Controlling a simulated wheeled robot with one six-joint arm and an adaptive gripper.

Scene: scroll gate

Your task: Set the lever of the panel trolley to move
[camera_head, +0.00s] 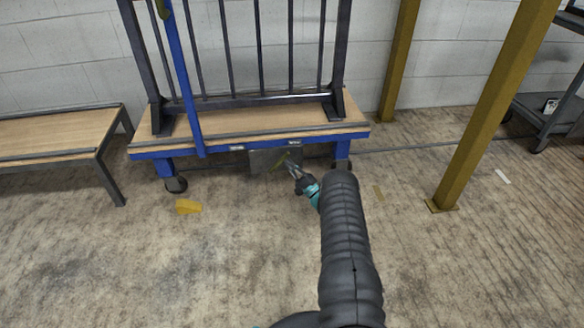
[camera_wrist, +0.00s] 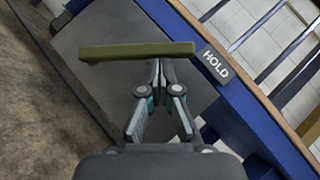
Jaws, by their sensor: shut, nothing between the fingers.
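The panel trolley (camera_head: 145,153) has a blue frame with a wooden deck. Its lever (camera_head: 279,162) is an olive bar on a grey plate (camera_head: 259,163) under the deck's front edge. In the wrist view the lever (camera_wrist: 125,51) lies across the plate (camera_wrist: 95,30), its right end beside the HOLD label (camera_wrist: 215,66). My gripper (camera_head: 292,168) is in front of the plate, at the lever. In the wrist view my gripper (camera_wrist: 158,66) is shut and empty, its tips just below the lever's middle; I cannot tell whether they touch.
The trolley carries a dark barred rack (camera_head: 258,99). A yellow post (camera_head: 486,110) stands at right. The floor in front is mostly clear.

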